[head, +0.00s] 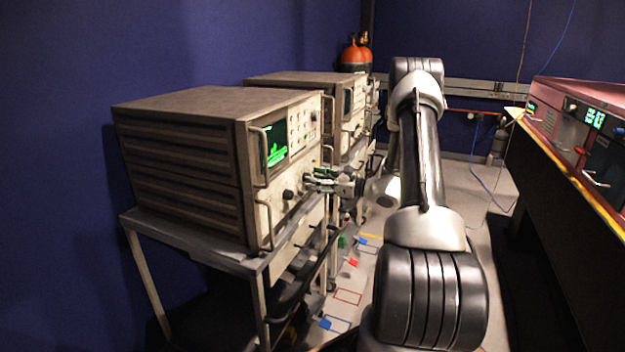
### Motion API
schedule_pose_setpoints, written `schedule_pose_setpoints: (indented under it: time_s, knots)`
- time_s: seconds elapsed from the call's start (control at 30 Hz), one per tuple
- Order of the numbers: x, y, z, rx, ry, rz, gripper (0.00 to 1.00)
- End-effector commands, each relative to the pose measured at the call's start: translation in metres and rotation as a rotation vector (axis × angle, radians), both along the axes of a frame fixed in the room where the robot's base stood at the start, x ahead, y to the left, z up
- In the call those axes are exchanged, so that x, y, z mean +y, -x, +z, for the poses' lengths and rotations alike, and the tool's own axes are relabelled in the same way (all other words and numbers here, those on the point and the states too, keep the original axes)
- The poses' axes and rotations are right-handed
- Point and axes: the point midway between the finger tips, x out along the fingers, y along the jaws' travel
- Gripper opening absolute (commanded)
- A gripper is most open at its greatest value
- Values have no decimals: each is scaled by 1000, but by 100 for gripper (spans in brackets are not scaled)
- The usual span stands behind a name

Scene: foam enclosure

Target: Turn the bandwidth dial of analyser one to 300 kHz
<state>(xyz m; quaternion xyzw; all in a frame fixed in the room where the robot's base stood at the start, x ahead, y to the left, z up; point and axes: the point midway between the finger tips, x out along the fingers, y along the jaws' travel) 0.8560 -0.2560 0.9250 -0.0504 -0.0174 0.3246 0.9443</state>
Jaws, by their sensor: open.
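The nearest analyser (180,160) is a beige-grey boxed instrument on a metal cart at the left. Its front panel faces right and has a lit green screen (275,147). A dark round dial (288,194) shows on its lower front panel; its markings are too small to read. My gripper (312,180) is open at the lower right part of this front panel, to the right of that dial. The gripper covers part of the panel, and I cannot tell whether it touches or surrounds a control there. Which analyser is number one cannot be read.
A second similar analyser (290,79) stands behind the first. Metal handles (262,225) stick out from the near front panel. The cart (190,252) has a flat top. A red instrument (580,110) sits on a yellow-edged bench at the right. Floor (475,180) between is partly open, with loose cables.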

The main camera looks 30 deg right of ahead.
Motion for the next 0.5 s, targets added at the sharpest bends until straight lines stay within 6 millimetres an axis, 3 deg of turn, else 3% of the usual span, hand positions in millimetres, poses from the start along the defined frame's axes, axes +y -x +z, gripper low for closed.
schedule_pose_setpoints:
  time_s: [0.13,0.4,0.43,0.5]
  knots:
    - [8,-10,0,-1,-1,1,51]
    - [10,-12,0,-1,1,0,51]
    - [10,-12,0,-1,1,0,49]
    - [10,-12,0,-1,1,0,37]
